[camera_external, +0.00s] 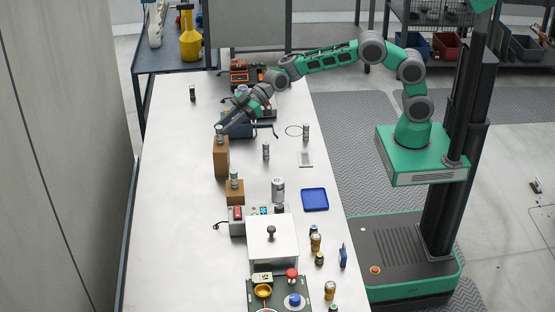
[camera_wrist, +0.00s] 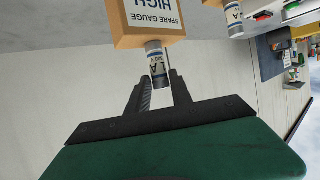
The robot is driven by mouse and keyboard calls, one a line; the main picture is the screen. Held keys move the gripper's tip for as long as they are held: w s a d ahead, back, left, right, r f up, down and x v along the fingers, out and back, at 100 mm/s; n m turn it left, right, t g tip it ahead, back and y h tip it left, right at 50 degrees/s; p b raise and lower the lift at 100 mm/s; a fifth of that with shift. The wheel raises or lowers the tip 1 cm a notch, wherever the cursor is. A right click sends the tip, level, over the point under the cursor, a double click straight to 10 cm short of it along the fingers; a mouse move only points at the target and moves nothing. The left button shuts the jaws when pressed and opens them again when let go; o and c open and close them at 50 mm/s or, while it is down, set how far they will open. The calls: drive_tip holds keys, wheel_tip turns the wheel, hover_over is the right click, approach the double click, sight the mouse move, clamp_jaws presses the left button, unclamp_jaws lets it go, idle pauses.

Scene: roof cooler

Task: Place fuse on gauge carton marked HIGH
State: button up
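The tall brown carton (camera_external: 221,158) stands left of centre on the white table. In the wrist view it appears inverted, and its label reads SPARE GAUGE HIGH (camera_wrist: 155,18). A grey and white fuse (camera_wrist: 157,62) is upright at the carton's top face; whether it bears fully on it I cannot tell. My gripper (camera_wrist: 160,82) has one finger close against each side of the fuse's dark end and appears shut on it. In the external view my gripper (camera_external: 222,129) is just above the tall carton. A shorter carton (camera_external: 235,197) carries another fuse (camera_external: 234,179).
More fuse-like cylinders stand on the table, one (camera_external: 266,151) right of the tall carton and one (camera_external: 306,132) farther right. A blue tray (camera_external: 315,199) and a larger grey canister (camera_external: 278,189) are nearer. The table's left side is mostly clear.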

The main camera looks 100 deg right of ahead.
drive_tip(key=o, duration=0.3)
drive_tip(key=shift+r+p, duration=0.35)
drive_tip(key=b+v, duration=0.3)
drive_tip(key=v, duration=0.9)
drive_tip(key=s+f+m+g+h, duration=0.2)
drive_tip(key=s+f, duration=0.2)
drive_tip(key=s, duration=0.7)
drive_tip(key=s+f+m+g+h, duration=0.2)
drive_tip(key=s+f+g+h, duration=0.1)
drive_tip(key=s, duration=0.8)
drive_tip(key=s+f+m+g+h, duration=0.2)
drive_tip(key=s+f, duration=0.3)
drive_tip(key=s, duration=0.6)
drive_tip(key=shift+s+d+m+g, duration=0.15)
drive_tip(key=shift+d+m+g, duration=0.15)
drive_tip(key=shift+d+g, duration=0.15)
